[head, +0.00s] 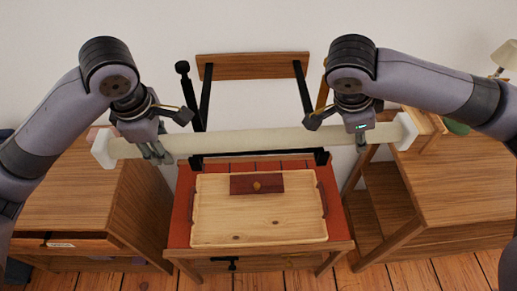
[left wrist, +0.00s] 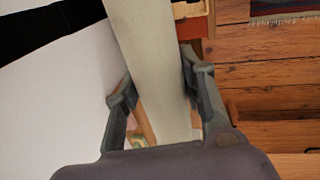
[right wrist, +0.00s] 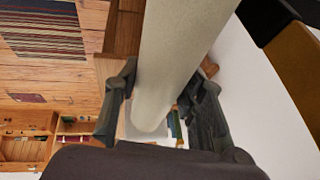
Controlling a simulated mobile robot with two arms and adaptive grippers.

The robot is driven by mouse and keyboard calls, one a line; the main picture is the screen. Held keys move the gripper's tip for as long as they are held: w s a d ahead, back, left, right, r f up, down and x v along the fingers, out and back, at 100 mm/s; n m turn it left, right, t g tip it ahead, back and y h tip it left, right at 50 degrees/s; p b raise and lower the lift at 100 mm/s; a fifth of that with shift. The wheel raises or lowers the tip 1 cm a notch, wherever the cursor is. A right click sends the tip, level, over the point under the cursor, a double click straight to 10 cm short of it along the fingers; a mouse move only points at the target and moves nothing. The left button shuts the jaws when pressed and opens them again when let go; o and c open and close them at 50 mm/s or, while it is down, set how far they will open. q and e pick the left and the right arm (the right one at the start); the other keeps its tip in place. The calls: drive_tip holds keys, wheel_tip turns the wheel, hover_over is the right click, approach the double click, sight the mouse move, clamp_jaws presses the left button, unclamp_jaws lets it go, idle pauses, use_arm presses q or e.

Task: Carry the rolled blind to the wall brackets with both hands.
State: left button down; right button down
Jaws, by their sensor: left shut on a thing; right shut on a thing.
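The rolled blind (head: 258,142) is a long cream tube with white end caps, held nearly level across the head view, its right end slightly higher in the picture. My left gripper (head: 156,150) is shut on it near its left end. My right gripper (head: 361,138) is shut on it near its right end. The tube also runs between the fingers in the left wrist view (left wrist: 150,50) and the right wrist view (right wrist: 170,60). I cannot clearly make out the wall brackets; black uprights (head: 206,98) stand behind the blind, beside a wooden board (head: 253,66).
Below the blind, a small table (head: 181,215) with a red top carries a light wooden tray (head: 215,222), with a dark red block (head: 257,184) in it. Wooden cabinets stand at left (head: 70,195) and right (head: 450,185). A lamp (head: 504,55) is at the far right.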

use_arm(q)
drive_tip(key=c, duration=1.5)
unclamp_jaws()
drive_tip(key=shift+d+f, duration=0.15)
drive_tip(key=shift+f, duration=0.05)
use_arm(e)
drive_tip(key=c, duration=1.5)
unclamp_jaws()
drive_tip(key=shift+a+f, duration=0.1)
drive_tip(key=shift+f, duration=0.1)
use_arm(q)
drive_tip(key=shift+o, duration=1.4)
drive_tip(key=shift+r, duration=0.1)
use_arm(e)
drive_tip(key=shift+o, duration=1.4)
use_arm(q)
drive_tip(key=shift+o, duration=0.9)
use_arm(e)
drive_tip(key=shift+o, duration=0.9)
drive_tip(key=shift+r, duration=0.1)
use_arm(q)
wheel_tip(320, 180, up, 12)
drive_tip(key=s, duration=0.2)
drive_tip(key=shift+s, duration=0.2)
use_arm(e)
drive_tip(key=v, duration=1.2)
use_arm(q)
drive_tip(key=shift+f, duration=0.2)
